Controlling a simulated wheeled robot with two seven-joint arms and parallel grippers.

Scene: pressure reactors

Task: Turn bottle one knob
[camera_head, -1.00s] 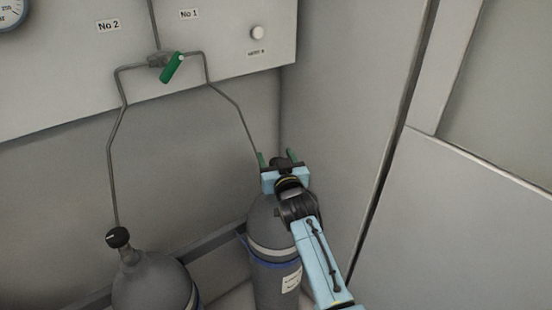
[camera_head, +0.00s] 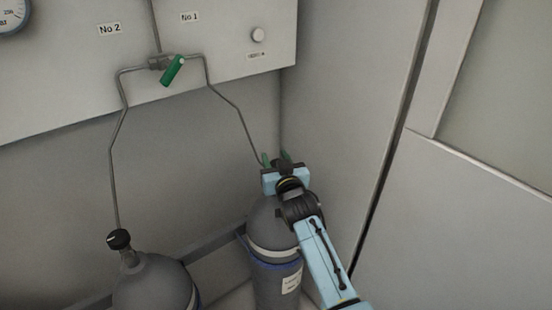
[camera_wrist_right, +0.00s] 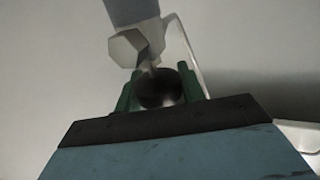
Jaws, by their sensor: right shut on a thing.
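Bottle one (camera_head: 275,240) is the grey gas cylinder on the right, under the No 1 label, with a pale band and a tag. Its dark round knob (camera_wrist_right: 160,88) shows between the fingers in the wrist view; in the head view my gripper largely hides it. My right gripper (camera_head: 275,159), with green fingers and a light-blue body, is at the bottle's top, shut on the knob; its fingers (camera_wrist_right: 158,87) are on either side of it. My left gripper is not in view.
A second grey bottle (camera_head: 153,285) with a black knob (camera_head: 118,239) stands at left. A green-handled valve (camera_head: 172,71) and thin pipes (camera_head: 111,150) are on the wall panel above. A wall (camera_head: 345,90) is close on the right of bottle one.

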